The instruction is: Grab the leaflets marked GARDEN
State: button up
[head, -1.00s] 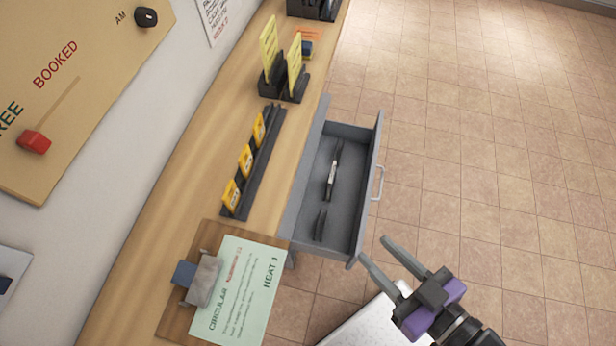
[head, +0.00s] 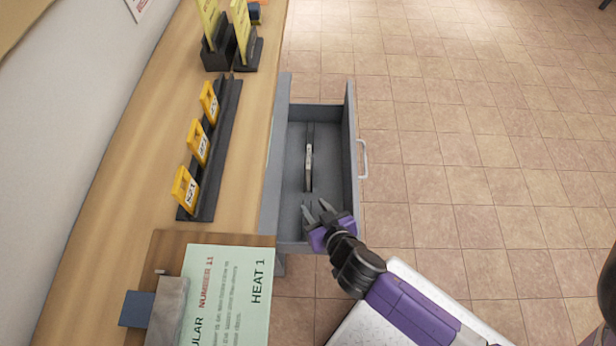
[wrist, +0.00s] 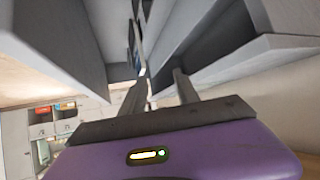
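Yellow leaflets stand upright in a dark holder (head: 232,58) at the far part of the wooden counter. Two show, a left one (head: 208,22) and a right one (head: 241,30). I cannot read their print, so I cannot tell whether either is marked GARDEN. My gripper (head: 317,208) is at the near end of the open grey drawer (head: 349,135), well short of the leaflets. Its fingers are apart with nothing between them. In the wrist view my gripper (wrist: 162,78) points along between grey drawer walls.
A slim dark item (head: 309,165) with a pale label lies in the drawer. Yellow tags (head: 197,142) stand in a dark rack on the counter. A clipboard with a green sheet (head: 235,285) lies nearer. Tiled floor at right is clear.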

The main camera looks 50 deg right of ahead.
aim_at(309, 159)
jog(key=w+d+f+m+h+b, duration=0.1)
jog(key=w+d+f+b, duration=0.1)
jog(key=w+d, duration=0.3)
jog(key=w+d+f+m+g+h+b, duration=0.1)
jog(key=w+d+f+m+h+b, duration=0.1)
jog(key=w+d+f, duration=0.3)
jog(key=w+d+f+m+g+h+b, duration=0.1)
jog(key=w+d+f+h+b, duration=0.1)
jog(key=w+d, duration=0.3)
jog(key=shift+w+d+f+m+b, duration=0.1)
jog(key=shift+d+f+m+b, duration=0.1)
jog(key=shift+f+b, duration=0.25)
jog(key=shift+w+d+f+m+b, duration=0.1)
jog(key=shift+f+m+b, duration=0.1)
jog(key=shift+f+b, duration=0.15)
jog(key=shift+r, duration=0.1)
grip_shut()
dwell(0.4)
